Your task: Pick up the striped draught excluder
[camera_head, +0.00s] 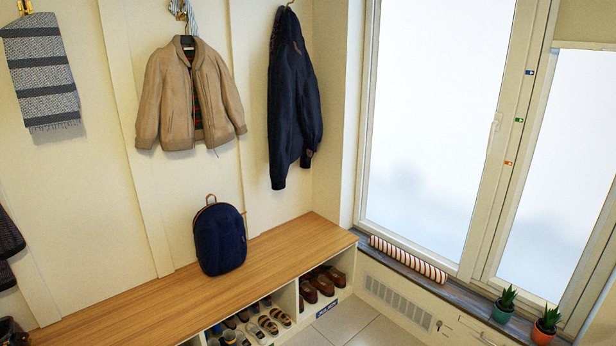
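The striped draught excluder (408,259) is a long roll with red and white stripes. It lies along the dark window sill (455,290), close against the window frame, at right of centre in the head view. Nothing covers it. Neither of my grippers shows in this view.
A wooden bench (150,308) runs along the wall with a navy backpack (219,238) on it and shoes (322,284) in cubbies below. Two potted plants, one in a teal pot (503,312) and one in an orange pot (543,332), stand on the sill's right. Tiled floor (345,320) is clear.

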